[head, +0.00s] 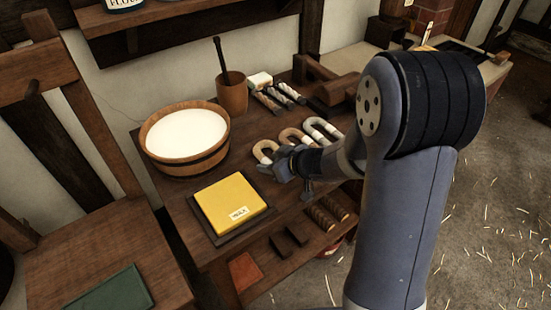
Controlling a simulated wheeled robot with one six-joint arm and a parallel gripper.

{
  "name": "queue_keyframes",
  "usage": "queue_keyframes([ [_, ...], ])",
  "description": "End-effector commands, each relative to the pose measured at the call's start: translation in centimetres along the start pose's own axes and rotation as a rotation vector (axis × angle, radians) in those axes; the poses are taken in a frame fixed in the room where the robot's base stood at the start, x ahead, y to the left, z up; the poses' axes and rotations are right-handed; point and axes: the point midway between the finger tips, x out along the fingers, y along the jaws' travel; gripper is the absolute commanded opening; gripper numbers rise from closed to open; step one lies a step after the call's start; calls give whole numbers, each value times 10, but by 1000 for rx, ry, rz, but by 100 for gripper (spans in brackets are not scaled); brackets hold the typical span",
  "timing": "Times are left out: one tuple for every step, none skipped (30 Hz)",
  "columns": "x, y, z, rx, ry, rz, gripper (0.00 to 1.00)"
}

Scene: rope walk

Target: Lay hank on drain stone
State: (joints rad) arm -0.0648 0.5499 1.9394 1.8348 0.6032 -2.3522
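Three U-shaped hanks lie side by side on the wooden bench: a cream hank (265,147), a tan hank (296,136) and a white hank (322,128). My gripper (289,171) is low over the bench at the near end of the cream hank. The wrist and fingers hide part of the hanks, and I cannot tell whether the fingers touch or hold one. I cannot tell for certain which thing is the drain stone. A dark flat slab (216,236) lies at the bench's front left, under a yellow labelled block (229,203).
A wooden tub (188,160) of white liquid stands left of the hanks. Behind are a brown cup (232,95) with a stick and several wrapped bundles (278,96). A lower shelf (277,268) holds small blocks. A wooden chair (90,245) is at left.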

Motion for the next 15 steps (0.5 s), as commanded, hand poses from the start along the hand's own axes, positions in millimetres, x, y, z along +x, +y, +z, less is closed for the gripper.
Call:
queue_keyframes([
  [0, 0, 0, 0, 0, 0, 42],
  [0, 0, 0, 0, 0, 0, 39],
  [0, 0, 0, 0, 0, 0, 36],
  [0, 0, 0, 0, 0, 0, 34],
  [0, 0, 0, 0, 0, 0, 31],
  [0, 0, 0, 0, 0, 0, 28],
  [0, 0, 0, 0, 0, 0, 26],
  [0, 0, 0, 0, 0, 0, 23],
  [0, 0, 0, 0, 0, 0, 20],
  [0, 0, 0, 0, 0, 0, 17],
  [0, 0, 0, 0, 0, 0, 15],
  [0, 0, 0, 0, 0, 0, 12],
  [0, 0, 0, 0, 0, 0, 9],
  [0, 0, 0, 0, 0, 0, 7],
  [0, 0, 0, 0, 0, 0, 3],
])
